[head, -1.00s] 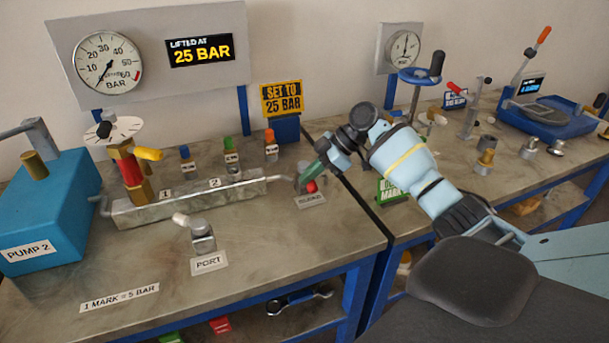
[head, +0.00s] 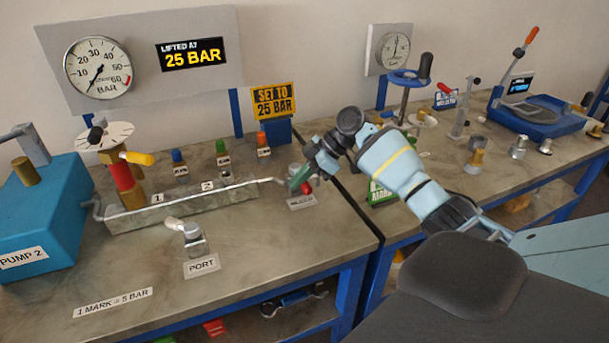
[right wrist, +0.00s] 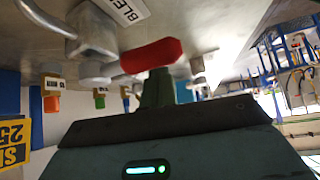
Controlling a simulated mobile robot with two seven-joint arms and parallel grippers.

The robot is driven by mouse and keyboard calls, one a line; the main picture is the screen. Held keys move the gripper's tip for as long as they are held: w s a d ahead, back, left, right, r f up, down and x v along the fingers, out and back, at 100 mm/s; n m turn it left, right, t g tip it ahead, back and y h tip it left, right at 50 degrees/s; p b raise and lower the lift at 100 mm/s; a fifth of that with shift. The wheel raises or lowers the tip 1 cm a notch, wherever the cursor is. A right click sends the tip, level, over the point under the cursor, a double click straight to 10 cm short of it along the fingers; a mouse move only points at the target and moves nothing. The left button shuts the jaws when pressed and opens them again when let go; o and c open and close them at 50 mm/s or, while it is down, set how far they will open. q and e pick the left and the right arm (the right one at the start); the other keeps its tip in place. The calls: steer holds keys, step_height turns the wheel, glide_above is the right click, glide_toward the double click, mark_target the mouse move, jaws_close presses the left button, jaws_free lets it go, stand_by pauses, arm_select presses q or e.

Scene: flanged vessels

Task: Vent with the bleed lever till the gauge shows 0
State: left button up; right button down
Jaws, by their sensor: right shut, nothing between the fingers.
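The bleed lever has a red handle (head: 306,188) and stands behind the BLEED label (head: 302,202) at the right end of the manifold. The red handle fills the middle of the right wrist view (right wrist: 151,56). My right gripper (head: 298,180) is shut and empty, its green fingertips right at the handle; they also show in the right wrist view (right wrist: 157,88). They seem to touch it, though exact contact is unclear. The large round gauge (head: 97,67) on the back panel has its needle pointing down-left, near the low end below 10. My left gripper is out of view.
The manifold block (head: 180,207) runs left from the bleed, with a yellow-handled valve (head: 138,158) and the blue pump (head: 40,225) beyond. The port fitting (head: 190,238) stands in front. A SET TO 25 BAR sign (head: 274,99) is behind.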

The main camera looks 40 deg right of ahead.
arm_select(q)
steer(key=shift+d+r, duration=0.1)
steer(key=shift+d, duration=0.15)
arm_select(e)
steer(key=s+d+r, duration=0.1)
steer(key=d+r, duration=0.3)
steer(key=r, duration=0.4)
steer(key=shift+s+r, duration=0.2)
steer(key=shift+r, duration=0.1)
steer(key=shift+f, duration=0.1)
